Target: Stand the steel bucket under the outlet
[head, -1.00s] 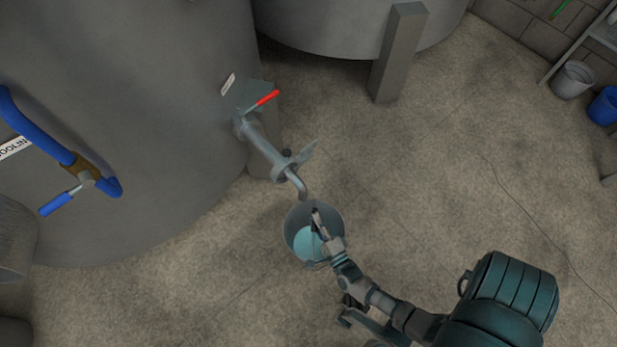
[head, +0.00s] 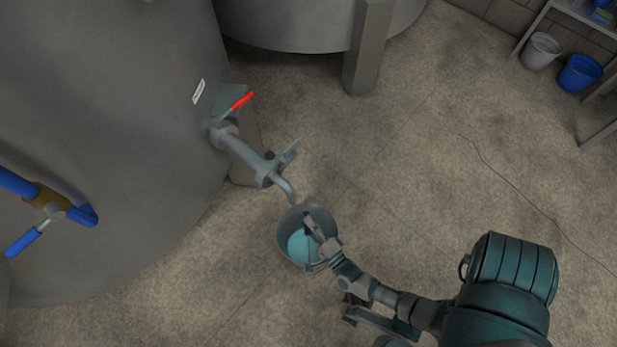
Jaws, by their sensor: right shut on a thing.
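The steel bucket (head: 286,247) is grey with a pale blue patch inside; I cannot tell if that is its bottom or liquid. My right gripper (head: 311,226) reaches over the bucket's near right side and is shut on it. The outlet (head: 289,192) is the bent end of a grey pipe coming from the big tank, with a red-handled lever (head: 242,101) near the tank wall. In the picture, the outlet's tip shows at the bucket's far left rim, not over its middle. I cannot tell whether the bucket touches the floor. My left gripper is out of view.
The large grey tank (head: 110,130) fills the left, with a blue-handled valve (head: 50,205) on it. A tank leg (head: 367,50) stands at the back. Grey (head: 541,52) and blue (head: 580,73) buckets are at the upper right. The floor (head: 420,180) right of the bucket is clear.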

